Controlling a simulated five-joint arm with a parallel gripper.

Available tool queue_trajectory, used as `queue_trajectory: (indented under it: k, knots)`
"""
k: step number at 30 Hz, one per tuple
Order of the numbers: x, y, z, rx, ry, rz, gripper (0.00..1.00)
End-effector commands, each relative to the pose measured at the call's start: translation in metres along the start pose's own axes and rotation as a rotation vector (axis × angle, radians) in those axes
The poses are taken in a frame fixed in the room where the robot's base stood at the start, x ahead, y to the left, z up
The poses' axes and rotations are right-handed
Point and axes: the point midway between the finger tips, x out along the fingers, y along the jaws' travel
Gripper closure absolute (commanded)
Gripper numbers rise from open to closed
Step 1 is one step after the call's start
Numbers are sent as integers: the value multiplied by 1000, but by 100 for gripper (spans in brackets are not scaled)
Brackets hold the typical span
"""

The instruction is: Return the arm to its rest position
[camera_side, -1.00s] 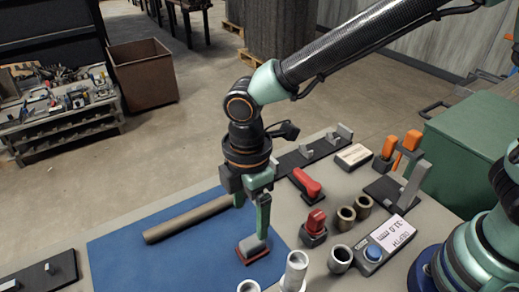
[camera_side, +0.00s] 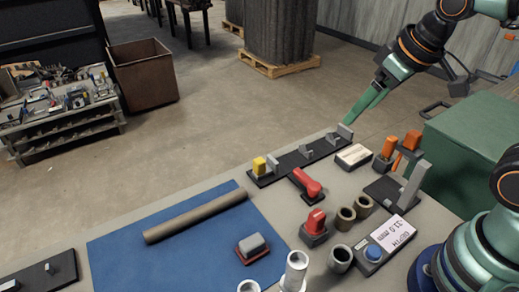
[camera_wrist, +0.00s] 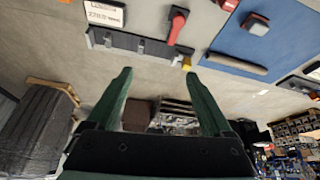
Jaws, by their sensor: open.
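My gripper (camera_side: 364,106) is raised at the upper right in the side view, above and behind the far edge of the bench. In the wrist view its two green fingers (camera_wrist: 160,88) stand wide apart with nothing between them. The grey block with a red base (camera_side: 252,247) lies on the blue mat (camera_side: 130,268), apart from my gripper. A brown rod (camera_side: 195,218) lies across the mat's far part.
On the bench are a black rail with a yellow block (camera_side: 259,166), red-handled pieces (camera_side: 306,182), several tubes (camera_side: 346,218) and a display box (camera_side: 385,240). A green cabinet (camera_side: 475,150) stands at the right. A rusty bin (camera_side: 144,75) stands on the floor.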

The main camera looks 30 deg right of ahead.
Motion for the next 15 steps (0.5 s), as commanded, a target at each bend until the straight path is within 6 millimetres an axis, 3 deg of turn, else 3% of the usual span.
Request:
queue_trajectory:
  k: [5,15]
  knots:
    - [-7,19,11,137,45,33,15]
    - [-8,20,12,154,49,36,15]
